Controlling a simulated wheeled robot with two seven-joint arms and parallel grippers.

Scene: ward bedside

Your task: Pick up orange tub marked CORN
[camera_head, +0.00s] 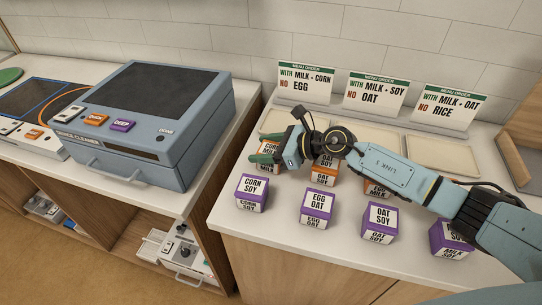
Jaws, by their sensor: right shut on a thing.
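The orange tub marked CORN (268,148) is at the left end of the back row of tubs on the white counter; the lower line of its label is partly hidden. My right gripper (264,157) reaches in from the right, and its green fingers are closed on this tub. The gripper and wrist cover part of the tub. I cannot tell whether it is off the counter. My left gripper is not in view.
Orange tubs marked OAT SOY (324,172) and EGG MILK (376,188) stand beside and under my right arm. Purple tubs, including CORN SOY (252,193), stand in front. Menu cards (306,83) and pale trays (443,157) are behind. A blue device cleaner (150,120) stands left.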

